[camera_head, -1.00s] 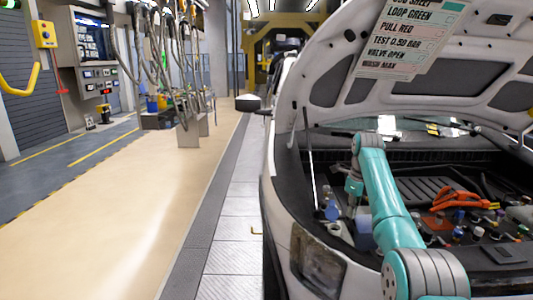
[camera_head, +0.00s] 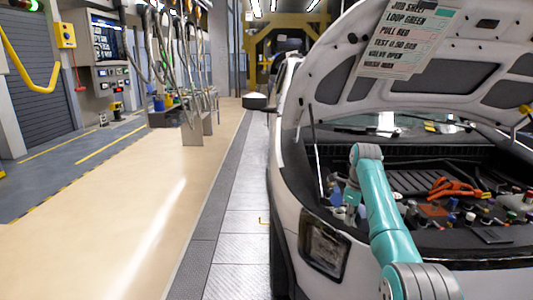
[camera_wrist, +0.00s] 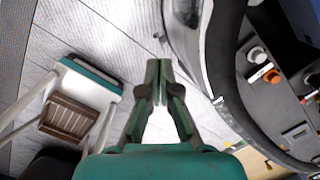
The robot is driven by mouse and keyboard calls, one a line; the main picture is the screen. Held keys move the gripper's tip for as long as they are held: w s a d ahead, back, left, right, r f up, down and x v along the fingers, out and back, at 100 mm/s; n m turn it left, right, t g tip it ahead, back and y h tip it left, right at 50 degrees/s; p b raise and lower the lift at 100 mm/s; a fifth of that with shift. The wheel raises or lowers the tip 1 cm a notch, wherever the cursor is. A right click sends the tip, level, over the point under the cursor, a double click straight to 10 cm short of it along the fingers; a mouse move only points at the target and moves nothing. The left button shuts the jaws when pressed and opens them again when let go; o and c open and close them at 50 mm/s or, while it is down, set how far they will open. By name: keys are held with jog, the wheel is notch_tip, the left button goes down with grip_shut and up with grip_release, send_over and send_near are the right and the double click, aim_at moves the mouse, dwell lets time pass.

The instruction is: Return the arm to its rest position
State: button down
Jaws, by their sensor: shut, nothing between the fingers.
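In the wrist view my gripper (camera_wrist: 158,68) is shut and empty, with its two dark green fingers together. It points over pale floor panels (camera_wrist: 110,35), beside the curved edge of the car (camera_wrist: 225,75). In the head view my teal arm (camera_head: 385,210) rises from the bottom right to a bent elbow in front of the open engine bay. The gripper itself cannot be made out in the head view.
The white car (camera_head: 290,190) stands at the right with its hood (camera_head: 340,80) raised and a job sheet (camera_head: 405,40) on it. Orange hoses (camera_head: 455,188) lie in the bay. The floor lane (camera_head: 130,210) at left is clear. Hanging cables and a cabinet (camera_head: 110,80) stand at the back left.

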jog(key=s+a+f+n+t, duration=0.1)
jog(key=s+f+n+t, duration=0.15)
jog(key=f, duration=1.25)
jog(key=s+a+f+n+t, duration=0.15)
jog(key=s+f+n, duration=0.25)
jog(key=f, duration=1.1)
jog(key=s+a+f+n+t, duration=0.1)
jog(key=s+a+f+n, duration=0.15)
jog(key=s+f, duration=0.7)
jog(key=s+a+f+n+t, duration=0.15)
jog(key=s+f+n, duration=0.35)
jog(key=s, duration=0.8)
jog(key=s+a+r+n+t, duration=0.1)
jog(key=s+r+n+t, duration=0.15)
jog(key=s, duration=1.05)
jog(key=s+r+n+t, duration=0.1)
jog(key=s+r+n, duration=0.3)
jog(key=s, duration=0.9)
jog(key=s+r+n+t, duration=0.2)
jog(key=s+r+n, duration=0.1)
jog(key=s+r, duration=0.5)
jog(key=s+a+r+n+t, duration=0.1)
jog(key=s+r+n, duration=0.3)
jog(key=s+r, duration=0.4)
notch_tip(320, 180, up, 8)
jog(key=shift+s+f+t+h, duration=0.15)
jog(key=shift+f+t+h, duration=0.15)
jog(key=shift+t, duration=0.1)
